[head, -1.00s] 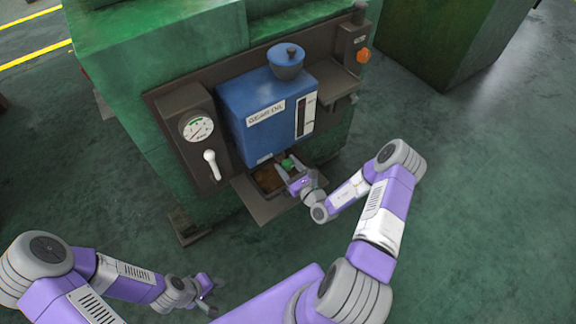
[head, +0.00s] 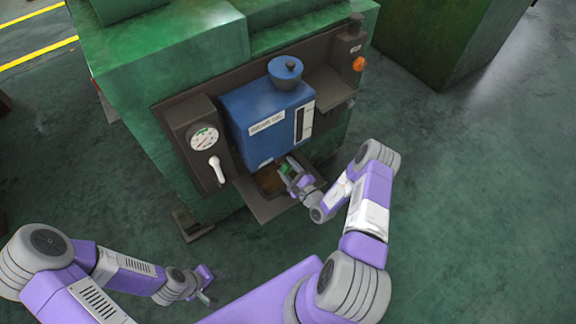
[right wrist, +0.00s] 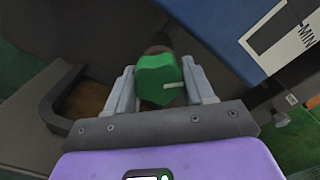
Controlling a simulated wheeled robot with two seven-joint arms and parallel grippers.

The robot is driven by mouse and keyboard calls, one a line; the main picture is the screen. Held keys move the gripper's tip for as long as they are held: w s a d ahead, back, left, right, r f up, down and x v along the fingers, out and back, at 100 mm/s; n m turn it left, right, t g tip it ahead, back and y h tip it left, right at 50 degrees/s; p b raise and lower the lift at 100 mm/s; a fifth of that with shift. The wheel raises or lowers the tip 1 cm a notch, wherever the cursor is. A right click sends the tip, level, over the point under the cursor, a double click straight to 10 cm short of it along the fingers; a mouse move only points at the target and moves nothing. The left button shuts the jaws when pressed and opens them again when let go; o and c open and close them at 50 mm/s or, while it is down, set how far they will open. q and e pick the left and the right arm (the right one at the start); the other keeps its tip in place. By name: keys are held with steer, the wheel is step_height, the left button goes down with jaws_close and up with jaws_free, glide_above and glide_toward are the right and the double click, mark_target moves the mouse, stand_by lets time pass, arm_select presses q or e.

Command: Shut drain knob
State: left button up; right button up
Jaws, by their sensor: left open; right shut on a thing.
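The green drain knob (right wrist: 158,80) sits below the blue gear oil tank (head: 264,120), at the end of a dark stem. In the right wrist view it lies between the two grey fingers of my right gripper (right wrist: 160,88), which is shut on it. A pale mark shows on the knob's face. In the head view the knob (head: 286,168) is small and partly covered by my right gripper (head: 290,175). My left gripper (head: 208,285) is open and empty at the lower left, away from the machine.
A drip tray (head: 262,209) with brownish liquid lies under the tank. A pressure gauge (head: 204,138) and a white lever (head: 217,168) are to the left. An orange button (head: 358,64) is at the upper right. Open green floor (head: 465,210) lies to the right.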

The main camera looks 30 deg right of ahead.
steer(key=n+p, duration=0.2)
steer(key=n, duration=0.2)
steer(key=shift+r+n, duration=0.15)
steer(key=shift+n, duration=0.15)
steer(key=shift+d+n+p, duration=0.1)
steer(key=shift+n+p, duration=0.85)
steer(key=shift+n, duration=1.05)
steer(key=o, duration=1)
steer(key=shift+o, duration=0.2)
steer(key=s+p, duration=0.1)
steer(key=s, duration=0.6)
steer(key=shift+s+d, duration=0.3)
